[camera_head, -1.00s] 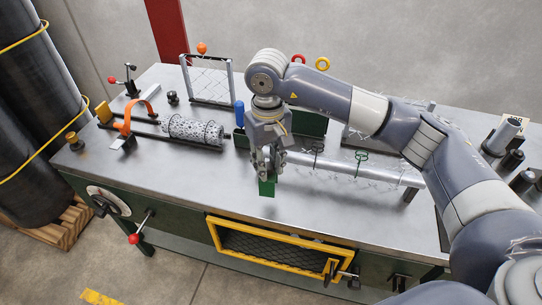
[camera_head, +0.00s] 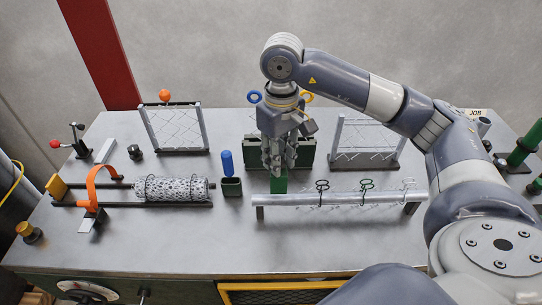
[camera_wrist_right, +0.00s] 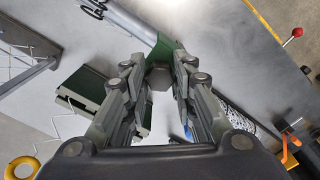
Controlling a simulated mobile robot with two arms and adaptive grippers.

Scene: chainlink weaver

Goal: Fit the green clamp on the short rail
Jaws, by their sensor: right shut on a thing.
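The green clamp (camera_head: 279,183) is a small green block low between the fingers of my right gripper (camera_head: 275,168), which is shut on it. It also shows at the fingertips in the wrist view (camera_wrist_right: 168,46), partly hidden by the fingers. A silver rail (camera_head: 338,199) lies level on two short legs at the front right of the bench. In the head view the clamp's lower edge meets the rail's top edge near its left end; I cannot tell if they touch. My left gripper is not in view.
A green box (camera_head: 305,151) stands behind my gripper. A dark cup (camera_head: 231,187) and a mesh roll (camera_head: 175,189) are to the left. The bench front is clear.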

